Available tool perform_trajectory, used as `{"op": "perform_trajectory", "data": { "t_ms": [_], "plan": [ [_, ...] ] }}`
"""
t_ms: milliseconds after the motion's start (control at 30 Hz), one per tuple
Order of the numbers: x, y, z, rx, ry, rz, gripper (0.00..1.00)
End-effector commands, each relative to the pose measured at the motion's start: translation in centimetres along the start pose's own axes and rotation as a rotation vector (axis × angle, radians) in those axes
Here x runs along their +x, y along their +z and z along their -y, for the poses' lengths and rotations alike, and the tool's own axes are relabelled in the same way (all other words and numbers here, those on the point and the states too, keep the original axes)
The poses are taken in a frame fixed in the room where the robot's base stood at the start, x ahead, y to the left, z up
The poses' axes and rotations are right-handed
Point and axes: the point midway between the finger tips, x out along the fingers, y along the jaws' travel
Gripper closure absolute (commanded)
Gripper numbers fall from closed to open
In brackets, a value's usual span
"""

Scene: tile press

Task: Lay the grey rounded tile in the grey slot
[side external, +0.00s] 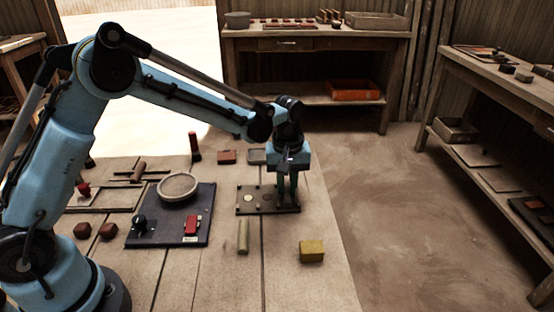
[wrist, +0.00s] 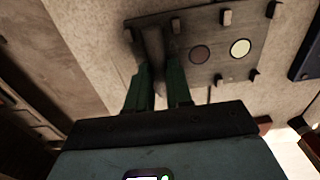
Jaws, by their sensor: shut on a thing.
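My gripper (side external: 288,200) points down over the right end of the dark slotted board (side external: 262,210). In the wrist view, its green fingers (wrist: 159,72) are closed on a grey thing with a rounded end, seemingly the grey rounded tile (wrist: 152,42). The fingers hide part of it, and I cannot tell whether it touches the board. The board shows in the wrist view (wrist: 222,72) with a cream round spot (wrist: 240,48) and a grey-brown round spot (wrist: 200,54) beside the held thing. The grey slot is not clearly distinguishable.
A dark plate (side external: 150,233) with a round bowl (side external: 178,187) is at left. Red (side external: 227,157) and grey (side external: 257,157) blocks lie behind. The front table area is mostly clear.

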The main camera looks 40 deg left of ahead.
Motion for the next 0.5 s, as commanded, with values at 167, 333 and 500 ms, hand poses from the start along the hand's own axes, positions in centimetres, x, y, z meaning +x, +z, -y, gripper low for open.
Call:
{"op": "perform_trajectory", "data": {
  "t_ms": [167, 333, 500],
  "plan": [
    [0.22, 0.01, -0.01, 0.000, 0.000, 0.000, 1.00],
    [0.26, 0.01, -0.01, 0.000, 0.000, 0.000, 0.60],
    [0.26, 0.01, -0.01, 0.000, 0.000, 0.000, 0.54]
  ]
}}
